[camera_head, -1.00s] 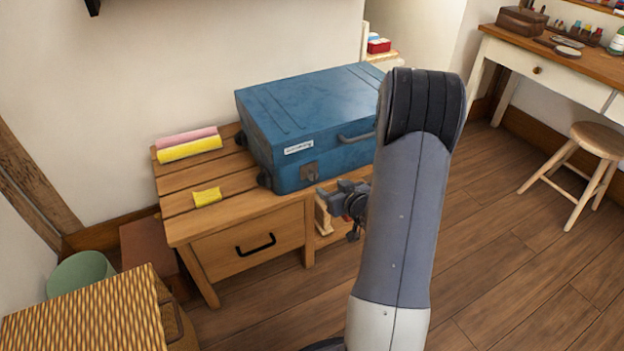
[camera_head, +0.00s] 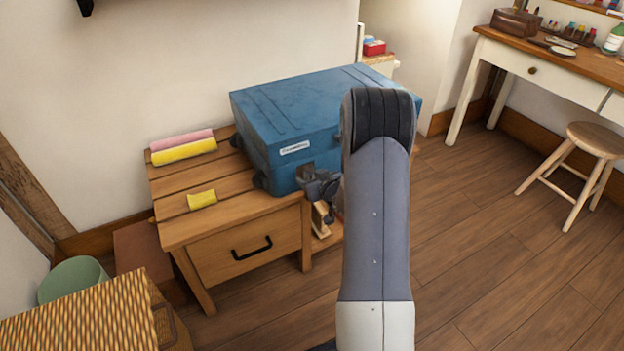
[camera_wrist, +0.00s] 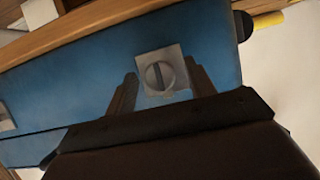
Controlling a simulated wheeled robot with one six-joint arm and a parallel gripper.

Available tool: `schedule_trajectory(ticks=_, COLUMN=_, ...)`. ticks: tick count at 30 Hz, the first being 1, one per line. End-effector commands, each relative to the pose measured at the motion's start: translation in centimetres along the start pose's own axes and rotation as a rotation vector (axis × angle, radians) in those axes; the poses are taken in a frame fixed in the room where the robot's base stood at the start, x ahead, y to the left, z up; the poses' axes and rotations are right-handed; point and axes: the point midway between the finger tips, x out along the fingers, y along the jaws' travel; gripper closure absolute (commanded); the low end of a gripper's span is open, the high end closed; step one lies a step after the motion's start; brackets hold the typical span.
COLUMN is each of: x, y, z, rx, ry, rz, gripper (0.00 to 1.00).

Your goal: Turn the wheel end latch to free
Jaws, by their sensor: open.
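The blue suitcase (camera_head: 305,115) lies flat on the slatted wooden bench, its wheels at the left end. The wheel end latch (camera_wrist: 160,76) shows in the wrist view as a square grey plate with a round turning piece and a bar across it. The bar looks roughly in line with the gap between my fingers. My gripper (camera_wrist: 161,82) is open, with one finger on each side of the latch plate. I cannot tell whether the fingers touch it. In the head view my gripper (camera_head: 312,180) is at the suitcase's front face, partly hiding the latch.
The bench (camera_head: 170,205) has a drawer with a black handle (camera_head: 252,248). Pink and yellow rolls (camera_head: 183,147) and a yellow cloth (camera_head: 202,199) lie left of the suitcase. A wicker basket (camera_head: 90,315) stands front left. A stool (camera_head: 597,138) stands right; the floor between is clear.

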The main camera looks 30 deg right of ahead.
Motion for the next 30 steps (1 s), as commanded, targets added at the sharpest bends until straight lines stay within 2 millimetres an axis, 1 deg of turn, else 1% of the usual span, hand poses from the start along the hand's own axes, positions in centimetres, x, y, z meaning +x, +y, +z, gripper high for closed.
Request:
schedule_trajectory(ticks=2, x=-0.02, y=0.0, z=-0.01, rx=0.0, ry=0.0, rz=0.0, gripper=0.5)
schedule_trajectory(ticks=17, x=-0.04, y=0.0, z=-0.02, rx=0.0, ry=0.001, rz=0.0, gripper=0.91)
schedule_trajectory(ticks=18, x=-0.04, y=0.0, z=-0.02, rx=0.0, ry=0.001, rz=0.0, gripper=0.92)
schedule_trajectory(ticks=25, x=0.04, y=-0.04, z=0.12, rx=-0.02, ry=0.002, rz=0.008, gripper=0.92)
schedule_trajectory(ticks=30, x=0.17, y=-0.12, z=0.34, rx=-0.079, ry=0.003, rz=0.032, gripper=0.92)
